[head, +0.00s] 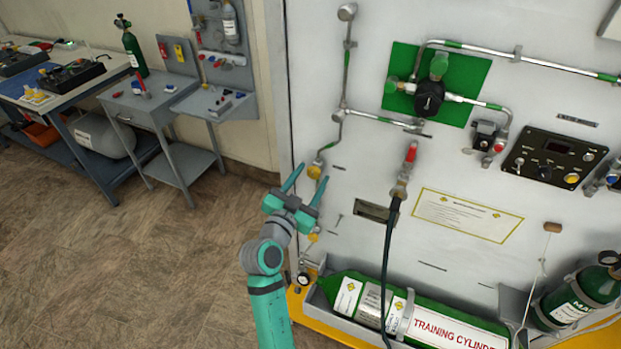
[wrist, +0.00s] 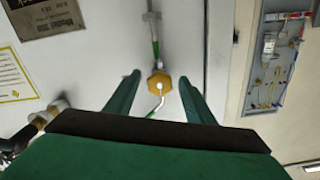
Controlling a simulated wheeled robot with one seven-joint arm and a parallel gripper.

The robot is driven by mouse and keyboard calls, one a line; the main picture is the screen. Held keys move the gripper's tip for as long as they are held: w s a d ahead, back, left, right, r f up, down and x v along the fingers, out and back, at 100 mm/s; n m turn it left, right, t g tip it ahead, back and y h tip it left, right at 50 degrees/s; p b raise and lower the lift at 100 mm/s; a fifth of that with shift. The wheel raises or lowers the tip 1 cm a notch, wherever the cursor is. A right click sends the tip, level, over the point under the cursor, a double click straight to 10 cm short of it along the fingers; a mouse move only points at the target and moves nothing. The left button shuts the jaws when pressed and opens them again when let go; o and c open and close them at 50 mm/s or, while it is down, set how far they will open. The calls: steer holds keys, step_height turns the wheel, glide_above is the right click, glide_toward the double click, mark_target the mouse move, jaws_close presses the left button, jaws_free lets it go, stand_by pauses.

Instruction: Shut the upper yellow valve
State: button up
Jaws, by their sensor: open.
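The upper yellow valve (head: 315,172) is a small round yellow knob on the left side of the white panel, at the end of a thin pipe. In the wrist view the yellow valve (wrist: 155,79) shows as a many-sided disc with a pale centre. My gripper (head: 314,174) points at it, with its two teal fingers spread. In the wrist view my gripper (wrist: 160,76) has a finger on either side of the valve, with gaps between. How far the fingertips are from the panel is hard to tell. A lower yellow valve (head: 313,238) shows beside my gripper.
A black-and-green regulator (head: 429,97) and a red-handled valve (head: 411,153) with a hanging black hose sit to the right. A green training cylinder (head: 450,328) lies below. The panel's left edge is close to my gripper. Open floor and grey workbenches lie to the left.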

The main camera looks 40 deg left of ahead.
steer(key=v, duration=1)
steer(key=shift+s, duration=0.4)
steer(key=s+d+f+n+g, duration=0.1)
steer(key=s+d+f, duration=0.2)
steer(key=d+f, duration=0.5)
steer(key=s+d+f+n+g, duration=0.1)
steer(key=s+d+f, duration=0.2)
steer(key=d+f, duration=0.5)
steer(key=s+d+m+h, duration=0.1)
steer(key=s+d+h, duration=0.3)
steer(key=s+d, duration=1.4)
steer(key=shift+s+d+r+m, duration=0.2)
steer(key=shift+s+r+m, duration=0.1)
steer(key=shift+s+r, duration=0.15)
steer(key=shift+c, duration=0.3)
